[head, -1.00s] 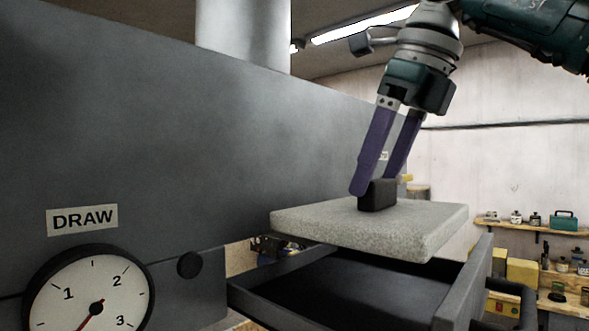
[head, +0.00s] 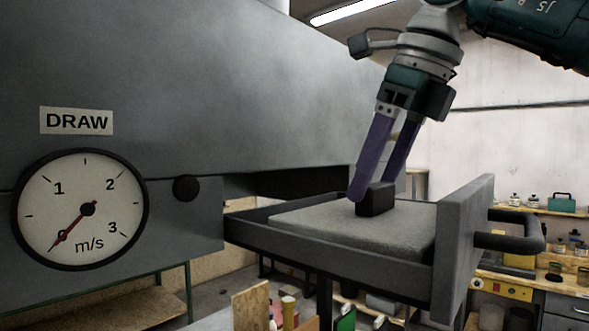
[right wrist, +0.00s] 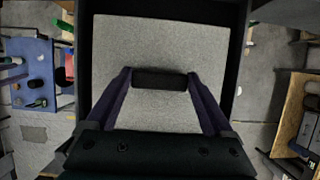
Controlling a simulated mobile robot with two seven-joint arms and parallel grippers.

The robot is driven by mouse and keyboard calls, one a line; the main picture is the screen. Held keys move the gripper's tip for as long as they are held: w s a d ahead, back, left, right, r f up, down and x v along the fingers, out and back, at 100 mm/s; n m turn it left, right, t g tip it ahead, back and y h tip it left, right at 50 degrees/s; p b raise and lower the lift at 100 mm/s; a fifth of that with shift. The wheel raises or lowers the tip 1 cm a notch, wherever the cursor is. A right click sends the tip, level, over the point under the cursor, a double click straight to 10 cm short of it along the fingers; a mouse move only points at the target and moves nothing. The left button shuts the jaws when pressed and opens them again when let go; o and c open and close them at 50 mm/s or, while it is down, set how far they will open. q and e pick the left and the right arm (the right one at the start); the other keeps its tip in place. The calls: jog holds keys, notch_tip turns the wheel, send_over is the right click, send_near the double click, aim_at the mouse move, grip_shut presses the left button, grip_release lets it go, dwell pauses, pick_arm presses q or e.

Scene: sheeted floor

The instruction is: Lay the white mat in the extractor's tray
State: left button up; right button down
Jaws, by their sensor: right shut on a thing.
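The white mat (head: 318,222) is a thick, pale, speckled slab with a black block handle (head: 376,200) on top. It lies flat, low inside the extractor's dark tray (head: 335,262), with the tray's walls around it. In the right wrist view the mat (right wrist: 160,40) shows dark tray surface at its far side and along its left and right edges. My right gripper (head: 373,190) comes from above, its purple fingers shut on the black handle. In the right wrist view a finger is on each side of the handle (right wrist: 160,78). My left gripper is out of view.
The grey extractor body (head: 200,90) fills the left, with a DRAW label (head: 76,121) and a round dial (head: 80,208). The tray is pulled out, its upright front panel (head: 463,245) and bar handle (head: 510,242) at the right. Shelves and benches stand behind.

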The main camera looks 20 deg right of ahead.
grip_release()
